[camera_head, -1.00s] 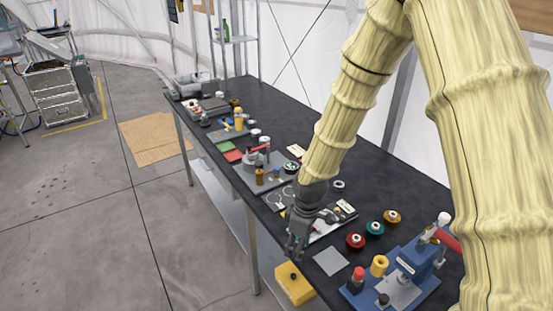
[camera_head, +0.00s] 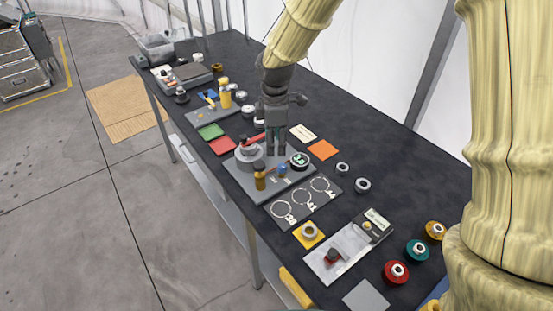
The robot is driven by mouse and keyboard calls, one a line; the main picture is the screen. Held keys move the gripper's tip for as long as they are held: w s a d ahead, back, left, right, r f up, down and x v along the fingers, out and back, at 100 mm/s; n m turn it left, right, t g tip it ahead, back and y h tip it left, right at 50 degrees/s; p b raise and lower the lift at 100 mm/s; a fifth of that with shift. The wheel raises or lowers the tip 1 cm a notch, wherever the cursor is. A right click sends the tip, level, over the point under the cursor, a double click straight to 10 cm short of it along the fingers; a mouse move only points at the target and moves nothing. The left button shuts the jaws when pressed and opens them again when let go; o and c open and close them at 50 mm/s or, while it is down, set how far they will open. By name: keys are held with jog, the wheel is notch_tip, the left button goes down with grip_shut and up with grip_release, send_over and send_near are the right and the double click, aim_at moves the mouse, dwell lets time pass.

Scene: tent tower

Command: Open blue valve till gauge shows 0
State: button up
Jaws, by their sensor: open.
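A grey plate (camera_head: 243,184) on the black table bears a round gauge (camera_head: 299,160) with pale green digits; they seem to read 3.0 or 5.0, too small to be sure. A small blue valve (camera_head: 283,168) sits on the plate just left of and below the gauge. A red-handled grey device (camera_head: 249,156) and a brown-yellow cylinder (camera_head: 260,180) stand on the same plate. My gripper (camera_head: 277,153) is open, pointing down over the plate between the red-handled device and the gauge, close behind the blue valve. Whether the fingers touch the valve cannot be told.
A dark mat (camera_head: 300,205) with white rings and a white tray (camera_head: 348,246) lie in front. Red, teal and ochre spools (camera_head: 418,250) stand at right. Green and red squares (camera_head: 211,131) lie at left.

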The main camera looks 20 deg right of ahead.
aim_at(282, 166)
jog(key=f, duration=0.2)
jog(key=d+f+p, duration=0.1)
jog(key=f, duration=0.1)
jog(key=d+f, duration=0.1)
jog(key=f, duration=0.1)
jog(key=shift+s+f+p, duration=0.15)
jog(key=shift+f+p, duration=0.15)
jog(key=shift+d+f, duration=0.1)
jog(key=shift+f, duration=1.35)
jog(key=shift+f+p, duration=0.1)
jog(key=shift+p, duration=0.2)
